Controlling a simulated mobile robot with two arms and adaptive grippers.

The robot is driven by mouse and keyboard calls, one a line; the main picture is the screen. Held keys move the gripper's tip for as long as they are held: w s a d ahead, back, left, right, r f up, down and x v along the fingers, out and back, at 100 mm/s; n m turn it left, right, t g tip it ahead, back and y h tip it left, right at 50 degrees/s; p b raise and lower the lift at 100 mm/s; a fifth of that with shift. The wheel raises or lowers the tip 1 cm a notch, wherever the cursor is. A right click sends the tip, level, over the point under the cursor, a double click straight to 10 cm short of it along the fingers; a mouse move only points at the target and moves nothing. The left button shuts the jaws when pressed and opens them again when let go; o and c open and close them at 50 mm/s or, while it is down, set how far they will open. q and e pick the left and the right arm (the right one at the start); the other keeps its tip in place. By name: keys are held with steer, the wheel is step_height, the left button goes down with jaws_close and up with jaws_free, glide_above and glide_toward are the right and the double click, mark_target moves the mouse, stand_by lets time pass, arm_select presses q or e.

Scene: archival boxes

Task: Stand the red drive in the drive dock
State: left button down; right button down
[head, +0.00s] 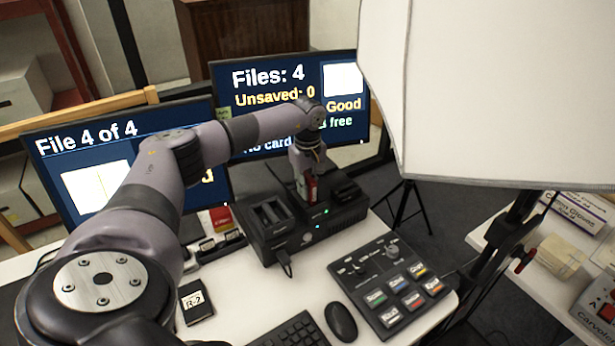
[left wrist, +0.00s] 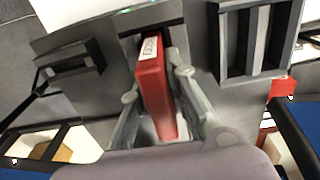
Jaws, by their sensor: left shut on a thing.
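The red drive (left wrist: 157,95) is between the two fingers of my left gripper (left wrist: 158,110) in the left wrist view. Its white-labelled end meets a slot of the black drive dock (left wrist: 165,12); I cannot tell how deep it sits. In the head view my left gripper (head: 306,188) points down over the dock (head: 312,232), and a small part of the red drive (head: 311,188) shows beside the fingers. The gripper is shut on the drive, which looks upright. My right gripper is not in view.
A double-slot bay (head: 268,214) is left of the gripper. A control panel (head: 392,286), a mouse (head: 341,321), a keyboard (head: 290,332) and a black drive labelled R-2 (head: 195,301) lie in front. Two monitors (head: 125,160) stand behind. A white softbox (head: 490,90) hangs at the right.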

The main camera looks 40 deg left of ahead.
arm_select(q)
steer(key=shift+f, duration=0.15)
steer(key=c, duration=1.5)
jaws_free()
step_height(320, 180, up, 12)
steer(key=shift+d+f, duration=0.1)
